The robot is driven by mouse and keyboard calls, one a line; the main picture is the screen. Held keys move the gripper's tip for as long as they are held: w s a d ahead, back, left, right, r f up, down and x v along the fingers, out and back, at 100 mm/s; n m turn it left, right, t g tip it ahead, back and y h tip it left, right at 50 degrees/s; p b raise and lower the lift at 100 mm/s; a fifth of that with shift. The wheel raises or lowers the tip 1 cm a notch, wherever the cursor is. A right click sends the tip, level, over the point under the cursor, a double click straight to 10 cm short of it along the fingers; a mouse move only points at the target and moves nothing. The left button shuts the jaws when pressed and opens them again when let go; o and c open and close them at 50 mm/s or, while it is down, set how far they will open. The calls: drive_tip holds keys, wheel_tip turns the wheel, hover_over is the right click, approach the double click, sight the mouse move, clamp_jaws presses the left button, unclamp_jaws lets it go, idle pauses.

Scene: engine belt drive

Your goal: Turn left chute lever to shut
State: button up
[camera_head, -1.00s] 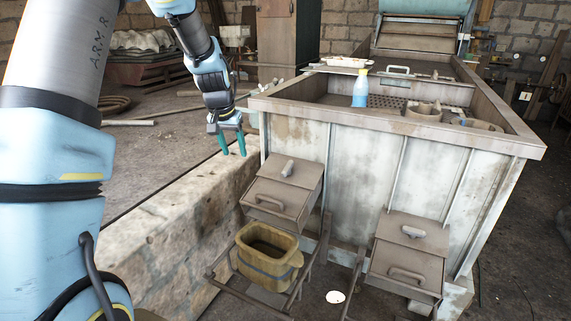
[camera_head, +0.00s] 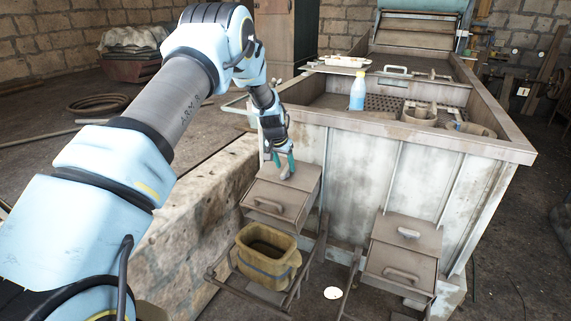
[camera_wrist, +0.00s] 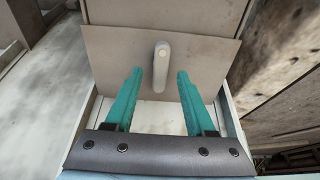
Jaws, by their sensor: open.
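The left chute (camera_head: 282,196) is a brown metal box on the front of the grey bin. Its lever (camera_wrist: 161,66) is a small pale handle on the chute's sloped top. In the wrist view the lever points along the fingers, between and just beyond their tips. My gripper (camera_head: 283,167) is open over the lever, with one teal finger on either side. In the wrist view my gripper (camera_wrist: 160,75) shows a gap on both sides of the lever. In the head view the fingers partly hide the lever.
A yellowish bucket (camera_head: 283,268) stands on a rail frame below the left chute. The right chute (camera_head: 403,256) has its own lever (camera_head: 409,233). A stone ledge (camera_head: 190,225) runs along the left.

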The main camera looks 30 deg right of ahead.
drive_tip(key=shift+p+x, duration=0.3)
drive_tip(key=shift+x, duration=0.8)
clamp_jaws()
